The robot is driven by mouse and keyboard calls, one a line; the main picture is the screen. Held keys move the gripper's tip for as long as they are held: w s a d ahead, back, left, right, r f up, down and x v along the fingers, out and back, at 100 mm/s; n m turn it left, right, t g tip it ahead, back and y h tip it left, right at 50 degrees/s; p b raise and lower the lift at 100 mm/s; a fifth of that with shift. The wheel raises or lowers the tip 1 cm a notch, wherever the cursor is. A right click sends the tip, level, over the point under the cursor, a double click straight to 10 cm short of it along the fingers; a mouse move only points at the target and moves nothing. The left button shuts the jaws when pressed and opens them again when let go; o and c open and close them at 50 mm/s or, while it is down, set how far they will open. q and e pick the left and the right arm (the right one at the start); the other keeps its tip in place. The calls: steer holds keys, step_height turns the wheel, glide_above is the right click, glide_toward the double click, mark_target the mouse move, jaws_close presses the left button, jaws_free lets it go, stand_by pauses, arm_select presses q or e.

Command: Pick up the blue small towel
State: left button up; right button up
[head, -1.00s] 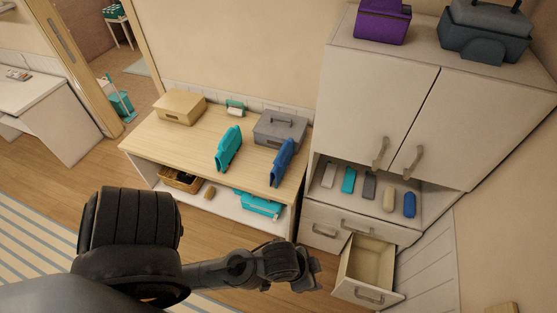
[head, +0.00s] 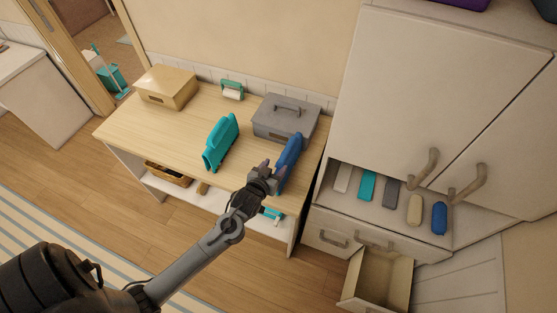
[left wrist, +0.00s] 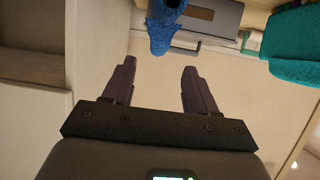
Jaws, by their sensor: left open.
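A blue towel (head: 290,160) stands folded on the wooden table near its front right edge. In the left wrist view the blue towel (left wrist: 165,25) shows at the top, beyond my fingertips and roughly in line with the gap between them. My left gripper (head: 265,170) is at the table's front edge, just left of the blue towel in the head view. In the left wrist view my left gripper (left wrist: 160,66) is open, with nothing between its fingers. A blue rolled item (head: 439,218) lies on the cabinet shelf at the right. My right gripper is not in view.
A teal towel (head: 220,142) stands left of the blue one. A grey box (head: 285,118) is behind, and a beige box (head: 167,88) is at the back left. An open drawer (head: 378,280) juts out below the cabinet. The tabletop's left part (head: 135,128) is clear.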

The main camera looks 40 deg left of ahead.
mark_target(286, 153)
arm_select(q)
steer(key=x, duration=0.4)
steer(key=shift+w+r, duration=0.2)
steer(key=shift+w, duration=0.25)
steer(key=shift+p+x, duration=0.35)
steer(key=shift+x, duration=2.7)
steer(key=shift+d, duration=0.1)
jaws_close()
